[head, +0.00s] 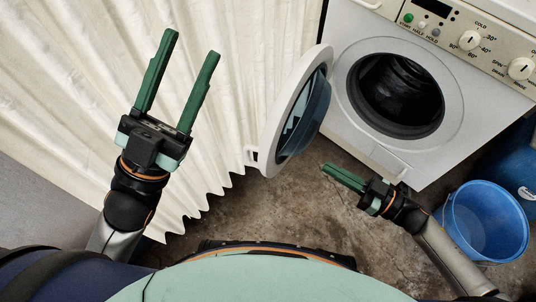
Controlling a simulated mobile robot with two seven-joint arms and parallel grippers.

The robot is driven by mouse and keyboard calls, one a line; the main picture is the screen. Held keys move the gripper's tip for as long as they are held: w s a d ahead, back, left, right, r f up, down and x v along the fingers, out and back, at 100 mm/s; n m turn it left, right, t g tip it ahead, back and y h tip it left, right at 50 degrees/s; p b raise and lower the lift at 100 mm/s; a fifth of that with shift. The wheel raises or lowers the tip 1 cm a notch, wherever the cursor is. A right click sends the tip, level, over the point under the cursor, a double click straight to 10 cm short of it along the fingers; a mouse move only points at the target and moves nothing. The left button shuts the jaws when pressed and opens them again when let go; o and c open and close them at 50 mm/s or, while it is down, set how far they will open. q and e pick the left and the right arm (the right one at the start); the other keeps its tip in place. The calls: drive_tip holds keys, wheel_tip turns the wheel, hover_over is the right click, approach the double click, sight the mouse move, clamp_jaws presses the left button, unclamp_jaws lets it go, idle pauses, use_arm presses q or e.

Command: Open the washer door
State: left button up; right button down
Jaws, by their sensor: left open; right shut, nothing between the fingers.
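The washer (350,110) stands at the upper right, white, with its dark round drum opening (395,92) uncovered. Its round door (268,130), with a white rim and blue-grey glass (308,116), stands swung wide open to the left. My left gripper (190,62), with long green fingers, is open and empty, left of the door and apart from it, in front of the curtain. My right gripper (326,172) is shut and empty, below the drum opening and to the right of the door's lower edge. It appears apart from the door.
A white pleated curtain (60,80) fills the left side. A blue bucket (487,220) stands on the floor at right, near my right arm, with a larger blue container (515,160) behind it. Bare stone floor (290,215) shows below the door.

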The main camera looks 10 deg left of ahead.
drive_tip(key=n, duration=0.1)
drive_tip(key=g+b, duration=0.1)
drive_tip(key=b, duration=0.2)
approach(273, 141)
drive_tip(key=x, duration=0.6)
drive_tip(key=shift+a, duration=0.35)
use_arm(q)
drive_tip(key=f, duration=0.3)
drive_tip(key=shift+s+h, duration=0.3)
drive_tip(key=shift+s, duration=0.05)
use_arm(e)
drive_tip(key=shift+w+a+r, duration=0.1)
drive_tip(key=shift+w+a, duration=0.05)
drive_tip(key=shift+a, duration=0.15)
use_arm(q)
drive_tip(key=shift+r, duration=0.3)
use_arm(e)
drive_tip(key=w+a+m+t+h, duration=0.2)
drive_tip(key=w+a+t, duration=0.1)
drive_tip(key=a, duration=0.6)
drive_tip(key=shift+w+t, duration=0.3)
drive_tip(key=shift+w, duration=0.4)
drive_tip(key=shift+s+d, duration=0.1)
drive_tip(key=shift+d, duration=0.1)
